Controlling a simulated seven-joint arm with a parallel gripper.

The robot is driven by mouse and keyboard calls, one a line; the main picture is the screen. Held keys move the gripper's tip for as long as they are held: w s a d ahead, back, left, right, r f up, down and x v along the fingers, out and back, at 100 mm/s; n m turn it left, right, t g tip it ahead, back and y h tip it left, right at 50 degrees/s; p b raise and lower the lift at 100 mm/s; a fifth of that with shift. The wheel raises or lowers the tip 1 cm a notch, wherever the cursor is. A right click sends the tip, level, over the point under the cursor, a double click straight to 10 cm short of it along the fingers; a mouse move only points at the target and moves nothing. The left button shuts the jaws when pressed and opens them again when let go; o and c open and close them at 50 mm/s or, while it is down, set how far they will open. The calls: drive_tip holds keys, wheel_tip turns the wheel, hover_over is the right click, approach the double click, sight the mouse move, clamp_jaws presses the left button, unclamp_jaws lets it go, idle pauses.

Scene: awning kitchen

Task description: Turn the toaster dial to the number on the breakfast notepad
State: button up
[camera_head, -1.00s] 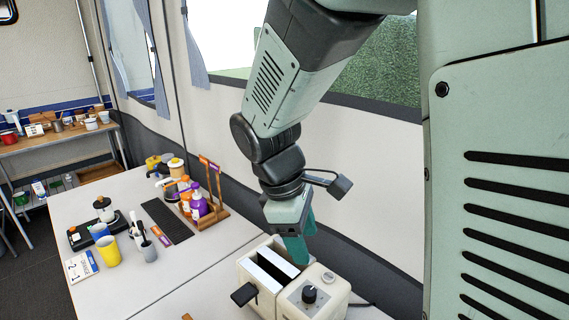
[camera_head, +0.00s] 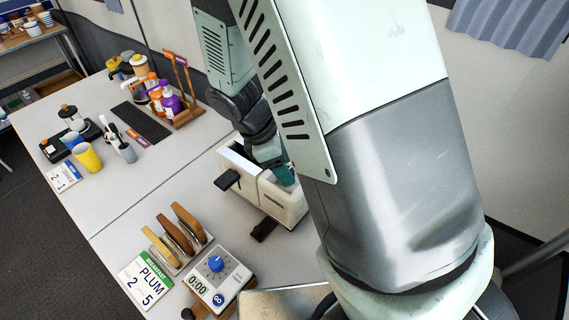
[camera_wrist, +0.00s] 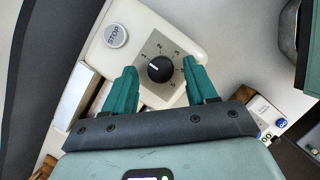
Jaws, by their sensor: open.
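The cream toaster (camera_head: 262,190) stands on the table in the head view; my arm hides its dial there. In the wrist view the black dial (camera_wrist: 160,69) sits on a grey plate with numbers around it, and its white mark points toward the 1. My gripper (camera_wrist: 160,66) is open, one teal finger on each side of the dial, apparently not touching it. The gripper is partly hidden behind my arm in the head view. The breakfast notepad (camera_head: 146,284), with a green header, lies at the front left and reads PLUM, 2 and 5.
A STOP button (camera_wrist: 116,36) is beside the dial. A rack with brown slices (camera_head: 176,239) and a timer with a blue knob (camera_head: 217,282) stand near the notepad. Another number card (camera_head: 64,177) lies farther back by a yellow cup (camera_head: 87,157).

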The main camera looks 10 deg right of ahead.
drive_tip(key=shift+d+f, duration=0.15)
drive_tip(key=shift+f, duration=0.2)
drive_tip(key=shift+c, duration=0.5)
drive_tip(key=c, duration=0.9)
drive_tip(key=shift+c, duration=0.2)
drive_tip(key=shift+m, duration=0.3)
drive_tip(key=m+g, duration=0.1)
drive_tip(key=m, duration=0.1)
drive_tip(key=m+g, duration=0.1)
drive_tip(key=m, duration=0.1)
drive_tip(key=shift+w+m+y, duration=0.15)
drive_tip(key=shift+m+y, duration=0.15)
drive_tip(key=shift+w+d+m+g+y, duration=0.1)
drive_tip(key=shift+m+g+y, duration=0.2)
drive_tip(key=shift+m, duration=0.8)
drive_tip(key=shift+m+g+y, duration=0.2)
drive_tip(key=shift+m+g, duration=0.1)
drive_tip(key=shift+m, duration=0.8)
